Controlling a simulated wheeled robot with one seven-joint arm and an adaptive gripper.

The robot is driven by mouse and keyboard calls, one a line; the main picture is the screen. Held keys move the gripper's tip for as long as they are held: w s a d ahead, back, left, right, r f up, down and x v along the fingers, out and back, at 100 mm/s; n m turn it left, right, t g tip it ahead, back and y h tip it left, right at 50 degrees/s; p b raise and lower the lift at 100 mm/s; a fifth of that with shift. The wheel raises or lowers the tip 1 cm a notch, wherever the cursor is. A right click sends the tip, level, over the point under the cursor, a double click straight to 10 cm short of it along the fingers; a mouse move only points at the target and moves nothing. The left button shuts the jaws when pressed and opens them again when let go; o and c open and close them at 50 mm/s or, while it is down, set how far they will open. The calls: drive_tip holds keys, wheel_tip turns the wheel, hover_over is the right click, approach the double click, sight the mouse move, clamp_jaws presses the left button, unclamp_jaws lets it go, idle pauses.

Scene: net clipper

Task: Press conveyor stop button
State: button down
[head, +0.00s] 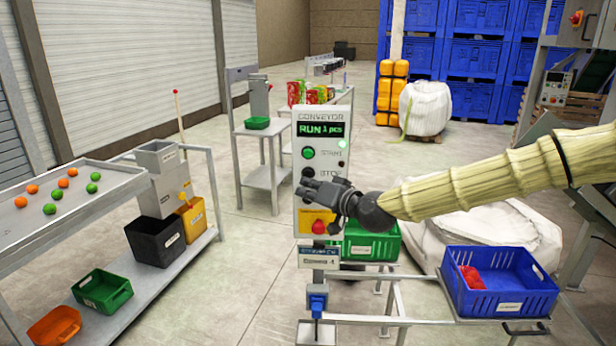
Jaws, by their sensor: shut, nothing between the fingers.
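The conveyor control panel (331,127) is an upright pale box in the middle of the head view. Its display (321,129) reads RUN 1 pcs in green, and a green lamp (342,144) is lit below it. A green start button (308,153) sits at the left. The stop button (308,173) is a dark round knob under it, next to the STOP label, just above my gripper. A red knob (319,227) on a yellow plate is lower down. My gripper (304,192) is shut and empty in front of the panel; I cannot tell whether it touches it.
A blue crate (502,308) with a red item stands at the lower right. A green crate (385,246) is behind my gripper. A sorting table (120,182) with several fruits stands at the left. Open floor (243,240) lies between it and the panel.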

drive_tip(key=shift+w, duration=0.7)
drive_tip(key=shift+w+d+b, duration=0.15)
drive_tip(key=shift+w+b, duration=0.5)
drive_tip(key=shift+w, duration=0.2)
idle(1.9)
drive_tip(key=shift+s, duration=0.85)
drive_tip(key=s, duration=0.5)
drive_tip(key=shift+a, duration=0.3)
idle(0.3)
idle(0.4)
